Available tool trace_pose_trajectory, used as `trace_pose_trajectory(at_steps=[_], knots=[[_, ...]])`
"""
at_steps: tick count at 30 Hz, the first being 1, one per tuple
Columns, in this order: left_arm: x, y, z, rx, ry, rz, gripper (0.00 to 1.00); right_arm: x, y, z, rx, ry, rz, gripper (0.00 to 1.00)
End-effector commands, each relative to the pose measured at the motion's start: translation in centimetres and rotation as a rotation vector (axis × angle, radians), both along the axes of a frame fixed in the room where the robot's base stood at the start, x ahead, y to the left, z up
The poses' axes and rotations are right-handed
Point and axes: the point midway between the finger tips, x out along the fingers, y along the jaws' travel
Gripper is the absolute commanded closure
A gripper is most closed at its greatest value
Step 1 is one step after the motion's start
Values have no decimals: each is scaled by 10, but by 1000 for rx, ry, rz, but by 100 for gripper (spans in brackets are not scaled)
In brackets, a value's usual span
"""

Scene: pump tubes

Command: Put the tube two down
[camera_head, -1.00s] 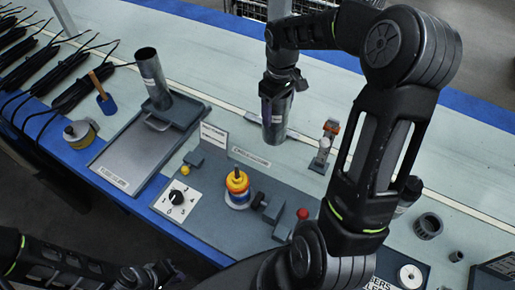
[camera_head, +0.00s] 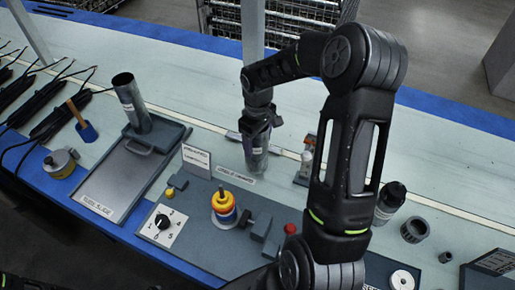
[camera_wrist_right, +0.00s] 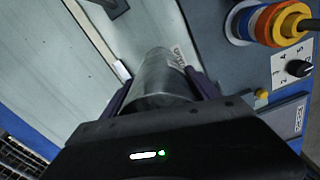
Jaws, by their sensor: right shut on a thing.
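A grey metal tube (camera_head: 257,158) with a pale label hangs upright below my right gripper (camera_head: 258,122), just behind the grey control board. The gripper is shut on its upper part. In the right wrist view the tube (camera_wrist_right: 163,82) lies between the two dark fingers. I cannot tell whether its lower end touches the table. A second grey tube (camera_head: 131,103) stands, slightly tilted in the picture, at the back of a grey tray (camera_head: 112,178) on the left. My left gripper is out of view.
The control board (camera_head: 195,235) carries a dial (camera_head: 163,222), a yellow-blue-orange stack (camera_head: 224,208) and small sign plates. A small stand (camera_head: 305,168) is right of the held tube. A dark bottle (camera_head: 390,200) and a ring (camera_head: 415,229) stand farther right. The table behind is mostly clear.

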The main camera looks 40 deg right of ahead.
Motion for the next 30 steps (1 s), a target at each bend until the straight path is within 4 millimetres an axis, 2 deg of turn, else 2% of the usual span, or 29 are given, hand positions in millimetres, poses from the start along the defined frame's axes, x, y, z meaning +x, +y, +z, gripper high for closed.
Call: trace_pose_trajectory(at_steps=[8,20,21,28,30], knots=[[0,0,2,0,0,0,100,0,0,-33,2,1,0,89],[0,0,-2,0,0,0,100,0,0,-39,1,-1,0,89],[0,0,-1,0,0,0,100,-1,0,-38,1,1,0,28],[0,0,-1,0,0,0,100,-1,0,-38,1,1,0,10],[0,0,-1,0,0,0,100,-1,0,-38,1,1,0,9]])
